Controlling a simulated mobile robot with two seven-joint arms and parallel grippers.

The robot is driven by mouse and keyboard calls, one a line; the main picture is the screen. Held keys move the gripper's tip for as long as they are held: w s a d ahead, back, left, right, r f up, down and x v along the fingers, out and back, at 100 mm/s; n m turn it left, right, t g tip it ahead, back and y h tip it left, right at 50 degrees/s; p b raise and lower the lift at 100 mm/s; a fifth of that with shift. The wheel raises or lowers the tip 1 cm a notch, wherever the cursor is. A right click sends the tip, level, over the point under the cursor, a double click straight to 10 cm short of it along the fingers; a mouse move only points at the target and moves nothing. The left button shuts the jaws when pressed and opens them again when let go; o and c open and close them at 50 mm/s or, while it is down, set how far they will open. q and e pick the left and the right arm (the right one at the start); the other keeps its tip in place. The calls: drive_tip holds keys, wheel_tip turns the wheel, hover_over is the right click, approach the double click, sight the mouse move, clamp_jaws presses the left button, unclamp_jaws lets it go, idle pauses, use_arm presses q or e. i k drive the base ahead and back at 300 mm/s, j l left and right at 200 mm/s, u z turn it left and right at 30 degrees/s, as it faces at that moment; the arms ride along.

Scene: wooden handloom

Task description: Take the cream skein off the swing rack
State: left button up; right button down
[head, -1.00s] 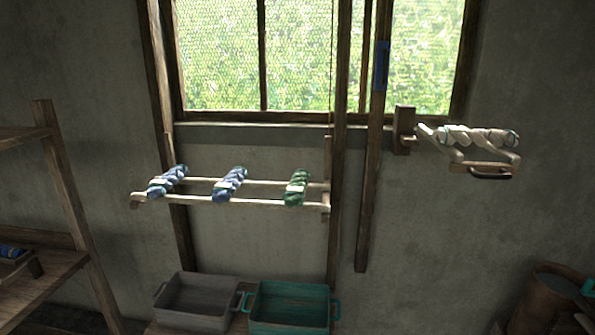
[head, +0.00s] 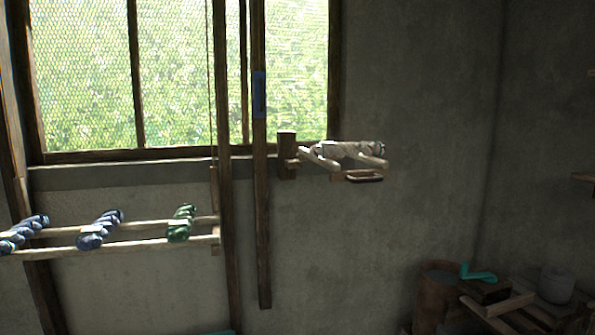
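The cream skein (head: 345,149) lies across the two pale arms of the swing rack (head: 320,160). The rack juts out to the right from a wooden block (head: 287,155) beside the window post. A dark handle (head: 360,179) sits at the rack's front, below the skein. Neither of my grippers is in the head view.
A fixed rack (head: 130,240) at left holds two blue skeins (head: 98,229) and a green skein (head: 181,223). A bucket (head: 436,290) and a low wooden stand (head: 510,300) are at lower right. The wall right of the swing rack is bare.

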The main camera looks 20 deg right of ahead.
sight(326, 150)
drive_tip(key=z, duration=1.15)
